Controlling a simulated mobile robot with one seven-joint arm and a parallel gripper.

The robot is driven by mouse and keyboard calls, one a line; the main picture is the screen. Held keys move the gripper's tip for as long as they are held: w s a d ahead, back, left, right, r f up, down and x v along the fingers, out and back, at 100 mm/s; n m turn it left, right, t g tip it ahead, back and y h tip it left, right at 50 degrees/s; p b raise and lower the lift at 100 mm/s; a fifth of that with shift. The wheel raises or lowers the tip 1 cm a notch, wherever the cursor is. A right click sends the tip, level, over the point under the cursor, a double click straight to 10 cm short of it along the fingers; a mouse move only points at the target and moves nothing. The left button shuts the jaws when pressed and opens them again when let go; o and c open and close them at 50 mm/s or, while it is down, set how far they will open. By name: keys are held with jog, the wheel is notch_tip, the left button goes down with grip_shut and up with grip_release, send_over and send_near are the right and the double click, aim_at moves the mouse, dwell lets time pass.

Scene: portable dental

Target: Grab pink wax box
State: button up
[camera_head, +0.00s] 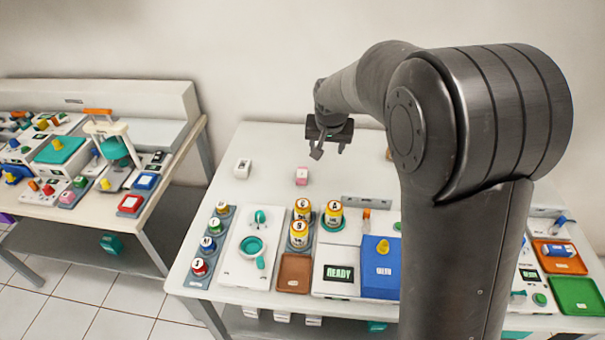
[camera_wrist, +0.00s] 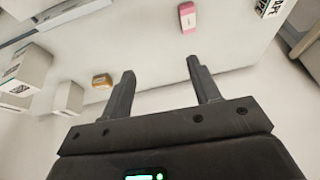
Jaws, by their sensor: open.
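A small pink box (camera_head: 302,176) with a pale label stands alone on the back of the white table. It also shows in the wrist view (camera_wrist: 187,18), at the top middle, beyond the fingertips. My gripper (camera_head: 328,150) is above the back part of the table, higher than the pink box and slightly right of it in the head view. In the wrist view my gripper (camera_wrist: 161,72) has its two fingers apart with nothing between them. The gripper and the pink box are not touching.
A small white box (camera_head: 242,168) stands left of the pink box. Several labelled jars (camera_head: 302,210), a blue box (camera_head: 382,268) and a brown tray (camera_head: 295,272) fill the table's front. The table (camera_head: 270,150) is clear around the pink box. My arm hides part of the right side.

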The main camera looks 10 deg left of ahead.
send_near(302, 173)
jog(key=shift+w+a+f+n, duration=0.15)
jog(key=shift+w+f, duration=0.15)
jog(key=shift+f, duration=0.3)
jog(key=shift+w+a+f+n, duration=0.15)
jog(key=shift+w+f, duration=0.15)
jog(key=shift+f, duration=0.35)
jog(key=shift+x, duration=2.85)
jog(key=shift+s+d+f, duration=0.1)
jog(key=shift+s+d, duration=0.05)
jog(key=shift+d, duration=0.05)
jog(key=shift+c, duration=0.4)
jog(key=c, duration=1)
